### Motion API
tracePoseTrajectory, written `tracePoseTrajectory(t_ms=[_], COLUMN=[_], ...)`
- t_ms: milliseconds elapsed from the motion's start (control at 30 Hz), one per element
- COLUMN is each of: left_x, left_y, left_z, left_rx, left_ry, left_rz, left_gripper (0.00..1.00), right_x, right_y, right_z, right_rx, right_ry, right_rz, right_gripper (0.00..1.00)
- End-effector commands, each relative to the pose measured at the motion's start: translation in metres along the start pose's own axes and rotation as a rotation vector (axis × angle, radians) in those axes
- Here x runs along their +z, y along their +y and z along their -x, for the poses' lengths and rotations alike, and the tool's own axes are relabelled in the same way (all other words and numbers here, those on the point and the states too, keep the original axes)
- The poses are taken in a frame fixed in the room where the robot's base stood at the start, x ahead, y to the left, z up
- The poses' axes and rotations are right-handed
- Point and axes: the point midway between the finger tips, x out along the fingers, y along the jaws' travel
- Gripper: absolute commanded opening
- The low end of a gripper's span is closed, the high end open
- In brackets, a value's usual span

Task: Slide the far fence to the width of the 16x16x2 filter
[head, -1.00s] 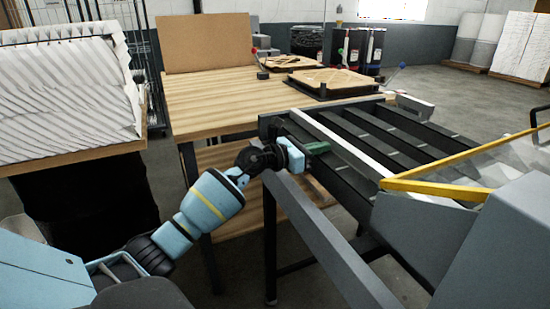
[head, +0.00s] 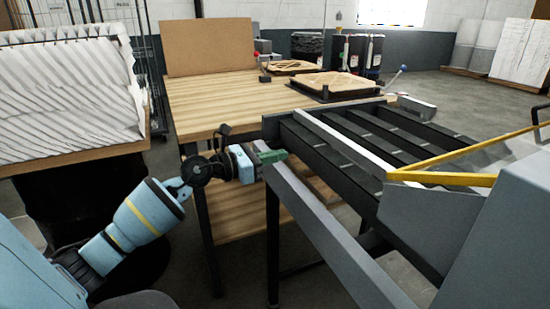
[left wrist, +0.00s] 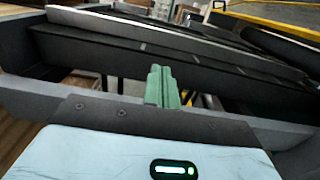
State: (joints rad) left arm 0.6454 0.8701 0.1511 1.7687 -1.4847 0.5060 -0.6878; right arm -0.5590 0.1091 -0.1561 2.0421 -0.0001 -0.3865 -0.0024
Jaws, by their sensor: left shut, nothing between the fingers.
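The far fence (head: 345,140) is a long pale bar lying lengthwise over the dark conveyor bed (head: 372,128). It also shows in the left wrist view as a light bar (left wrist: 110,22) across the top. The grey near rail (head: 330,240) runs along the conveyor's near side. My left gripper (head: 274,156) has green fingers, shut and empty, at the near left corner of the conveyor, apart from the far fence. In the left wrist view its fingers (left wrist: 162,88) are together, in front of the near rail. I cannot identify the 16x16x2 filter. My right gripper is out of view.
A wooden table (head: 220,105) stands behind, with a brown board and black fixtures holding framed pieces (head: 338,82). White pleated filters (head: 65,95) are stacked at left. A yellow bar (head: 440,178) crosses the conveyor's right part.

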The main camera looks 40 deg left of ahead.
Motion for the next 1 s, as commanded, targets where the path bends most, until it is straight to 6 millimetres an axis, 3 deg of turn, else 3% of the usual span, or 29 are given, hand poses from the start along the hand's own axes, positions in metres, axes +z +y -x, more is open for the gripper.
tracePoseTrajectory(t_ms=[167,267,367,433,567,667,867,1000], left_x=[0.001,-0.003,-0.025,-0.054,-0.126,-0.187,-0.301,-0.369], left_y=[0.000,-0.002,-0.015,-0.031,-0.072,-0.106,-0.178,-0.244], left_z=[0.003,0.003,0.003,0.005,0.022,0.046,0.122,0.193], left_rx=[0.000,-0.003,-0.017,-0.028,-0.014,0.054,0.344,0.668], left_ry=[-0.001,-0.001,-0.003,-0.006,-0.016,-0.022,-0.040,-0.075], left_rz=[-0.002,0.016,0.116,0.261,0.676,1.051,1.783,2.247], left_gripper=[0.00,0.00,0.00,0.00,0.00,0.00,0.00,0.00], right_x=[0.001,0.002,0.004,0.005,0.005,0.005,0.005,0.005], right_y=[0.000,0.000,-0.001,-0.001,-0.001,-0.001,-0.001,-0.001], right_z=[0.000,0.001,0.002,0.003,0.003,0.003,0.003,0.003], right_rx=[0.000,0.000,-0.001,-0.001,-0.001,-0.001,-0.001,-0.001], right_ry=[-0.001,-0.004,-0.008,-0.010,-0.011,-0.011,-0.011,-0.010], right_rz=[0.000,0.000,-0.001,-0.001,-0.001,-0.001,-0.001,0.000], right_gripper=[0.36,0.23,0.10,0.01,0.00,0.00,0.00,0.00])
